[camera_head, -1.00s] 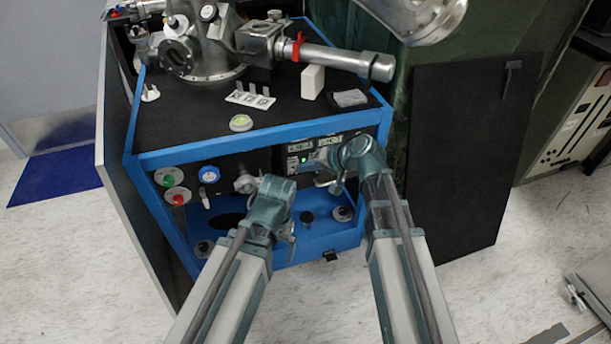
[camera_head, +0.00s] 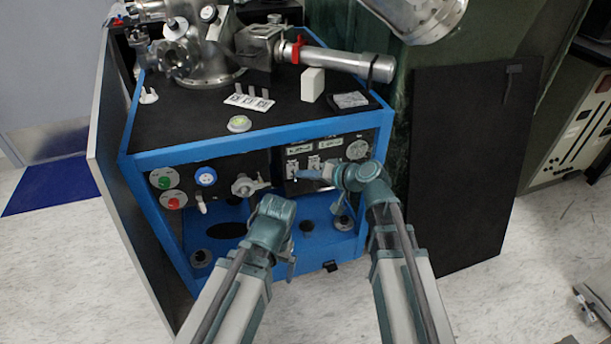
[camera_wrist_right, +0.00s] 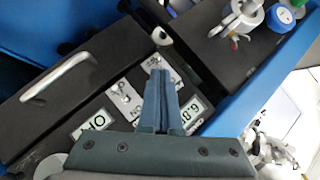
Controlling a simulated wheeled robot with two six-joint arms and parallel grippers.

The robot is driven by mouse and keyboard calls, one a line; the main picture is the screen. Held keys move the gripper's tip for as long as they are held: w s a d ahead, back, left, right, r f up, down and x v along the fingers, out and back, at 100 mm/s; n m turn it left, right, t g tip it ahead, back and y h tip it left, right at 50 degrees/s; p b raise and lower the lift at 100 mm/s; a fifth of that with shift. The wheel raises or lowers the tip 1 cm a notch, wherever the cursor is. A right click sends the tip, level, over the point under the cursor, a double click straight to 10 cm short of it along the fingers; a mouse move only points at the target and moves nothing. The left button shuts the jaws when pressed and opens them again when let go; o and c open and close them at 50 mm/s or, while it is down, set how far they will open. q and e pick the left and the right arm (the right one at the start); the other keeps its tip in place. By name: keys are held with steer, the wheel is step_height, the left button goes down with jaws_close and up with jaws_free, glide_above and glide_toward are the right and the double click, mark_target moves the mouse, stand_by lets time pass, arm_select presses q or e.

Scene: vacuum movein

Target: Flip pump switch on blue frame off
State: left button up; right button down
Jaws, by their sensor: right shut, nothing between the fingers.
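The blue frame (camera_head: 225,147) holds a dark front panel with two small toggle switches on light plates, a left switch (camera_head: 293,168) and a right switch (camera_head: 314,162). One toggle switch (camera_wrist_right: 125,97) shows beside my fingers in the right wrist view. My right gripper (camera_head: 303,175) is at the panel just below the switches. In the right wrist view its fingers (camera_wrist_right: 160,75) are shut and empty, over part of a second switch plate (camera_wrist_right: 152,68); contact cannot be told. My left arm ends in front of the frame's lower shelf; its fingers are not clear.
Two small displays (camera_head: 315,147) sit above the switches; one reads OFF (camera_wrist_right: 92,125) in the wrist view. A metal valve (camera_head: 248,186), a blue knob (camera_head: 205,177) and green and red buttons (camera_head: 166,181) are to the left. A metal handle (camera_wrist_right: 58,77) stands out nearby.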

arm_select(q)
steer(key=shift+r+p, duration=0.7)
steer(key=shift+r, duration=0.1)
arm_select(e)
steer(key=shift+r, duration=0.8)
